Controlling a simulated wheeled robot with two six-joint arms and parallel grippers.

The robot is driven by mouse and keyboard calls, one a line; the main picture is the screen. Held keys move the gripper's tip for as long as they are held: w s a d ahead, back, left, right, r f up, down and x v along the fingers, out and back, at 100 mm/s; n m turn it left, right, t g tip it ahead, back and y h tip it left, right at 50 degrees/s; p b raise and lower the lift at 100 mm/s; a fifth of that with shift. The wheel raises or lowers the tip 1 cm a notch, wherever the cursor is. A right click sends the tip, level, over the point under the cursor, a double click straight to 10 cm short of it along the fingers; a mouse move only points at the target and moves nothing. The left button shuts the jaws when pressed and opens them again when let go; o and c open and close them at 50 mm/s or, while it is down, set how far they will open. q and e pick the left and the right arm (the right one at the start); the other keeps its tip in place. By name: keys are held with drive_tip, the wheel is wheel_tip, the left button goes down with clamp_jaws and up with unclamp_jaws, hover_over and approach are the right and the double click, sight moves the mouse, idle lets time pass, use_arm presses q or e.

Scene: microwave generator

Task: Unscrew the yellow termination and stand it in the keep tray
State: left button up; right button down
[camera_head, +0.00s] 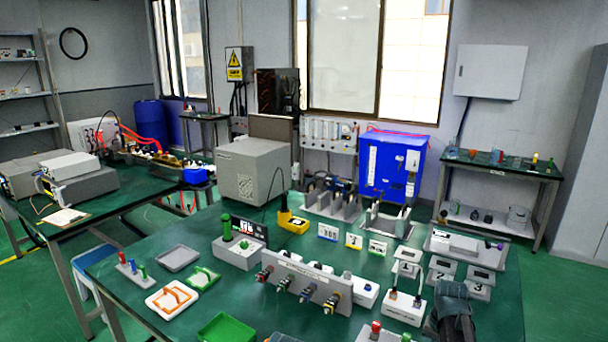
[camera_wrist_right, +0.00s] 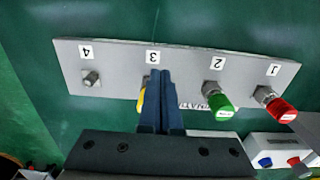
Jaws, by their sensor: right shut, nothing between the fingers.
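In the right wrist view, a grey panel (camera_wrist_right: 120,52) carries positions marked 4, 3, 2 and 1. A sliver of the yellow termination (camera_wrist_right: 142,100) shows at position 3, beside and behind my right gripper (camera_wrist_right: 158,78); the rest of it is hidden. The gripper's fingers are together and empty in front of position 3. In the head view, my right gripper (camera_head: 455,318) is at the lower right edge, and the yellow termination there cannot be made out. I cannot tell which tray is the keep tray; a green tray (camera_head: 226,331) and a grey tray (camera_head: 178,258) are empty. My left gripper is not in view.
A green cap (camera_wrist_right: 221,106) is at position 2 and a red cap (camera_wrist_right: 280,109) at position 1. Position 4 holds a bare metal connector (camera_wrist_right: 91,79). In the head view, a connector panel (camera_head: 300,284) and a white box (camera_head: 404,310) stand left of my right gripper.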

drive_tip(key=shift+w+d, duration=0.1)
drive_tip(key=shift+d, duration=0.1)
idle(0.3)
drive_tip(key=shift+s+d, duration=0.35)
drive_tip(key=shift+d, duration=0.1)
drive_tip(key=shift+s+d, duration=0.1)
drive_tip(key=shift+d, duration=0.3)
idle(0.4)
drive_tip(key=shift+s, duration=0.1)
drive_tip(key=shift+s, duration=0.35)
wheel_tip(320, 180, up, 6)
drive_tip(key=p, duration=0.6)
drive_tip(key=shift+a, duration=0.15)
